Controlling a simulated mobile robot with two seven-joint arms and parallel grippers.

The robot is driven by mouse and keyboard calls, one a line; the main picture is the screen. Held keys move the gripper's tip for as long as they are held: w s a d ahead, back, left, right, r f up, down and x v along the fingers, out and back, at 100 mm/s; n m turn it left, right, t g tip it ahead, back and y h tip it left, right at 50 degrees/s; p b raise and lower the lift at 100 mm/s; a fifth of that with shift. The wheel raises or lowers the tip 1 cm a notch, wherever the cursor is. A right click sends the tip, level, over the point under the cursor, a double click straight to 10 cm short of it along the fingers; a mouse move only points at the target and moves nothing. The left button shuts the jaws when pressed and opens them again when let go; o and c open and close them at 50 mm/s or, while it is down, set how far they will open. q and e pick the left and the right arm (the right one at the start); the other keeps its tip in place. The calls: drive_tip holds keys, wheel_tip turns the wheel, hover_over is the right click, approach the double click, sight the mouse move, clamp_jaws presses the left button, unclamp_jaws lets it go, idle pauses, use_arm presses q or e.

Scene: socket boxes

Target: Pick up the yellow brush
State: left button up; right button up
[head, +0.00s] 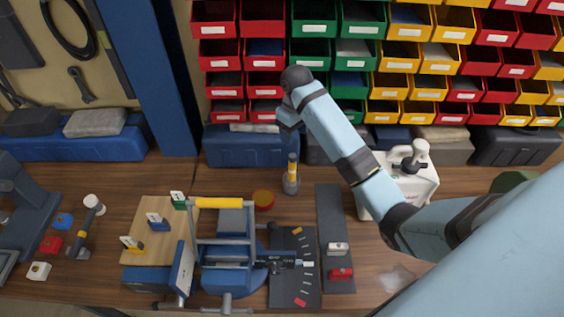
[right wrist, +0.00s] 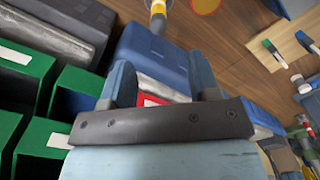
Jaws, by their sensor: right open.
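A slim upright thing with a yellow band, which looks like the yellow brush (head: 292,168), stands in a grey holder (head: 291,186) on the wooden bench in the head view. Part of it shows at the top edge of the right wrist view (right wrist: 157,8). My right gripper (head: 288,118) is above and behind it, in front of the bins and over a blue case. In the right wrist view its two fingers (right wrist: 163,85) are apart with nothing held between them. My left gripper is not in view.
Red, green and yellow bins (head: 313,52) fill the back. An orange round lid (head: 263,198) lies left of the brush. A frame with a yellow bar (head: 219,203) stands front left. A white jug (head: 425,185) stands right.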

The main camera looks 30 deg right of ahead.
sight(293, 156)
wheel_tip(293, 156, down, 2)
drive_tip(key=shift+w+f+b, duration=0.1)
drive_tip(key=shift+f+b, duration=0.15)
drive_tip(key=shift+b, duration=0.65)
drive_tip(key=f, duration=0.5)
drive_tip(key=shift+s+p, duration=0.2)
drive_tip(key=shift+p, duration=0.15)
drive_tip(key=f, duration=0.1)
drive_tip(key=f+p, duration=0.1)
drive_tip(key=f, duration=0.3)
drive_tip(key=shift+w+d+f, duration=0.1)
drive_tip(key=shift+w+f, duration=0.1)
drive_tip(key=shift+w, duration=0.2)
drive_tip(key=shift+f, duration=0.35)
drive_tip(key=shift+c, duration=0.7)
drive_tip(key=c, duration=0.4)
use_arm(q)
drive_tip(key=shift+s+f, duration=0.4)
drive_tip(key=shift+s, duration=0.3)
use_arm(e)
drive_tip(key=c, duration=0.5)
